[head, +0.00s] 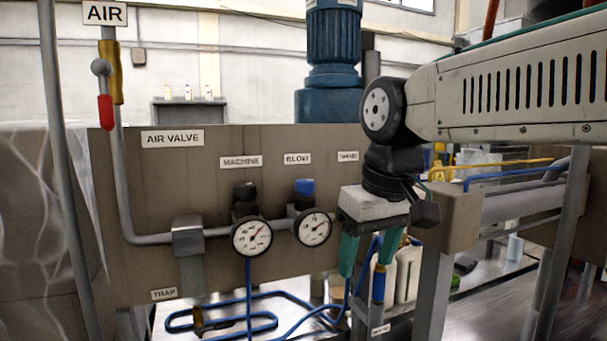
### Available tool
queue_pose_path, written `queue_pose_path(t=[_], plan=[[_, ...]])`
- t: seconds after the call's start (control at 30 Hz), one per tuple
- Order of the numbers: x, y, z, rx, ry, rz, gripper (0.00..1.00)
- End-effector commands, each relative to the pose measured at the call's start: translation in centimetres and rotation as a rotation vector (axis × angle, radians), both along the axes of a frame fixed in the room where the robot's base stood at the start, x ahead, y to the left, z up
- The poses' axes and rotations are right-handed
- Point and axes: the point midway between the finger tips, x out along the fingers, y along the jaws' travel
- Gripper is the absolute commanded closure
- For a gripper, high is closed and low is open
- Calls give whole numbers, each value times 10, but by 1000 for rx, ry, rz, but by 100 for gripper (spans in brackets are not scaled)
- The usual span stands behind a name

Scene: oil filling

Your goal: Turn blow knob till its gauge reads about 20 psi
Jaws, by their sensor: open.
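The blow knob (305,186) is a blue cap above the right-hand gauge, under the BLOW label (297,159). Its gauge (312,228) is a round white dial with a dark rim; the needle shows, but the figures are too small to read. My gripper (367,262) has two green fingers pointing down, apart from each other and open. It is to the right of the blow gauge, lower than the blue knob, and appears apart from it. A blue-topped hose fitting (379,284) shows near the right finger; nothing is clearly held.
The black machine knob (246,192) and its gauge (252,238) stand just left of the blow knob. The grey panel (150,270) is behind them. Blue hose (225,320) loops below. A red-handled valve (105,112) is at upper left.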

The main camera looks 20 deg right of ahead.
Motion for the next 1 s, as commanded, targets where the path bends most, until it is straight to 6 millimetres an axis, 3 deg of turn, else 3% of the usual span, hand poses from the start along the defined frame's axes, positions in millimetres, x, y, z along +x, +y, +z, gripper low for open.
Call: queue_pose_path(t=[0.03, 0.2, 0.3, 0.4, 0.57, 1.0], plan=[[31, 1, 28, 5, -24, 20, 41], [112, 5, 103, 14, -107, 96, 41], [144, 8, 131, 15, -142, 130, 41], [162, 10, 147, 17, -163, 151, 41], [173, 13, 145, 17, -173, 163, 41], [195, 21, 88, 17, -174, 164, 41]])
